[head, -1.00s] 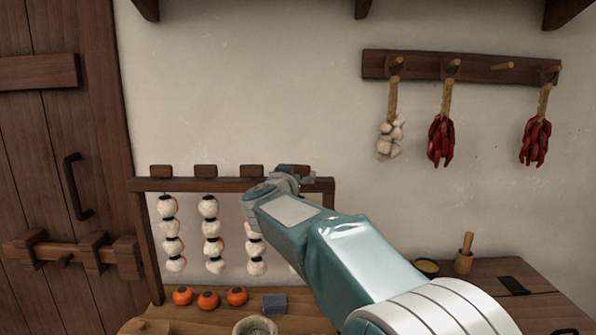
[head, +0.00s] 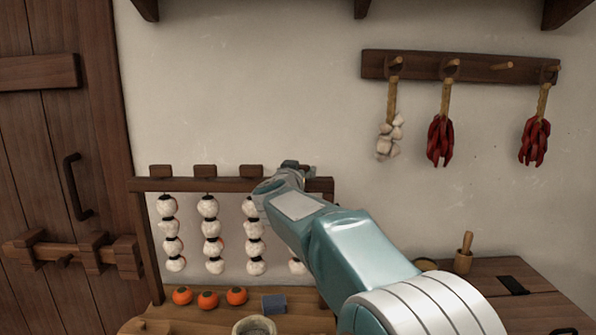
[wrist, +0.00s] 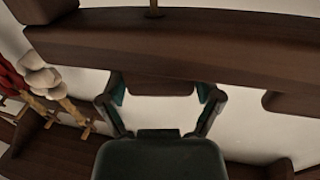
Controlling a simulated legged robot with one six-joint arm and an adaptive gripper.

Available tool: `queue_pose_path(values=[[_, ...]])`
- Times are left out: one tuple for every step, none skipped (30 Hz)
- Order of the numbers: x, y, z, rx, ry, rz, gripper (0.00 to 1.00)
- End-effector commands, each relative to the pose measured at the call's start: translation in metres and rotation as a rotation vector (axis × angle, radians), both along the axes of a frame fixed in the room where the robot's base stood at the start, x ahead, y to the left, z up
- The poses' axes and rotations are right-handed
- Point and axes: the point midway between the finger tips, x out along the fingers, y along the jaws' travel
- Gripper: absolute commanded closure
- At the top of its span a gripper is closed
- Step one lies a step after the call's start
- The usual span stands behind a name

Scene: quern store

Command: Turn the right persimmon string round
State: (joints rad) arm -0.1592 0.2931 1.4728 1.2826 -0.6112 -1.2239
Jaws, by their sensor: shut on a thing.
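A dark wooden rack rail (head: 225,185) carries several hanging strings of pale, white-coated persimmons. The left string (head: 167,235), a second string (head: 211,235) and a third string (head: 255,250) show. The right persimmon string (head: 297,267) is mostly hidden behind my arm; only a low part shows. My gripper (head: 293,170) is at the right end of the rail, above that string. In the wrist view my gripper (wrist: 160,100) has its two fingers either side of a dark wooden block (wrist: 160,85), shut on it, beside the rail (wrist: 180,42).
Orange persimmons (head: 208,300), a blue-grey block (head: 274,304) and a bowl (head: 254,327) stand on the table below. A peg board (head: 460,68) with garlic (head: 389,140) and red chillies (head: 440,140) hangs at the upper right. A wooden door (head: 60,130) is at left.

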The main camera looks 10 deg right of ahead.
Motion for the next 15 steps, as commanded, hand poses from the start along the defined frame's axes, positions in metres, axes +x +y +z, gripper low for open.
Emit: queue_pose_path(values=[[-0.0002,-0.0009,0.0011,-0.001,0.000,0.027,0.65],[-0.0003,-0.0011,0.0010,-0.002,-0.001,0.047,0.65],[-0.0004,-0.0009,0.0010,-0.002,-0.001,0.077,0.65],[-0.0005,-0.0010,0.0014,-0.003,-0.002,0.098,0.65],[-0.0003,-0.0010,0.0016,-0.003,-0.002,0.117,0.65],[-0.0002,-0.0005,0.0013,-0.003,-0.002,0.141,0.65],[-0.0001,-0.0002,0.0012,-0.003,-0.002,0.156,0.65],[-0.0001,0.0001,0.0011,-0.002,-0.002,0.170,0.65],[0.0001,0.0002,0.0013,-0.003,-0.003,0.186,0.65],[0.0000,0.0001,0.0015,-0.003,-0.003,0.197,0.65],[0.0000,0.0001,0.0016,-0.003,-0.003,0.206,0.65],[0.0000,0.0004,0.0016,-0.001,-0.003,0.217,0.65],[-0.0001,0.0006,0.0016,-0.002,-0.002,0.224,0.65],[-0.0002,0.0008,0.0016,-0.001,-0.002,0.230,0.65],[-0.0002,0.0011,0.0014,-0.002,-0.001,0.237,0.65]])
